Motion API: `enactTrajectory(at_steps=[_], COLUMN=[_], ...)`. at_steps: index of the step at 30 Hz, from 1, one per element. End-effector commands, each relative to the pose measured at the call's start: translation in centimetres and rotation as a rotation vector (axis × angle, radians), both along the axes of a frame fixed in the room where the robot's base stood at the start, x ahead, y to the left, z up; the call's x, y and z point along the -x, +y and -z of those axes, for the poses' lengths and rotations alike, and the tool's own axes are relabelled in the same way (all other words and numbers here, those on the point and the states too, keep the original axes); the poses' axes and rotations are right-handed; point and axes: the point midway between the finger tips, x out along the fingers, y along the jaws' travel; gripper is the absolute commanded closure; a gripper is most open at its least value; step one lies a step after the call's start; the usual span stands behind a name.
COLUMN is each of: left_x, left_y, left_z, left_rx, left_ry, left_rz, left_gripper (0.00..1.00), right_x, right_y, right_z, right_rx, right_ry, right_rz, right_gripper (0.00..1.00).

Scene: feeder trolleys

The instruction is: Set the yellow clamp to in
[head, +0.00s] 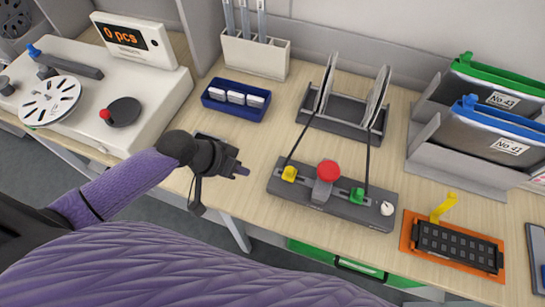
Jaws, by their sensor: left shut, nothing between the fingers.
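A yellow lever (444,208) stands up at a slant from the back left of an orange fixture (406,237) at the right of the table; it looks like the yellow clamp. A dark rectangular block (457,247) with a grid of cells lies in the fixture. My left gripper (241,170) is shut and empty, over the table's front part, well left of the fixture and apart from it. My right gripper is not in view.
Between my left gripper and the fixture stands a grey control box (340,207) with a yellow knob (289,173), a red button (328,170), a green knob (357,195) and a white dial. A blue tray (235,112) and grey racks stand behind.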

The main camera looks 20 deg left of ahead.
Motion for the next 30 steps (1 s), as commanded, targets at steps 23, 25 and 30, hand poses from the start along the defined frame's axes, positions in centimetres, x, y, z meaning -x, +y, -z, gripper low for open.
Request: enactTrajectory(at_steps=[23,25,30], left_x=[-5.8,-5.7,-5.6], left_y=[-4.0,-5.0,-6.5], left_z=[4.5,4.4,4.6], left_rx=[0.083,0.083,0.080], left_ry=[0.008,0.008,0.009], left_rz=[-0.055,-0.055,-0.056], left_gripper=[1.00,1.00,1.00], right_x=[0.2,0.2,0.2], right_y=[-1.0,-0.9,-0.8], right_z=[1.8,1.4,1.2], right_rx=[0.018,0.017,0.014], right_ry=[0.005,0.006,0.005], right_rz=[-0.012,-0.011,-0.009], right_gripper=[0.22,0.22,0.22])
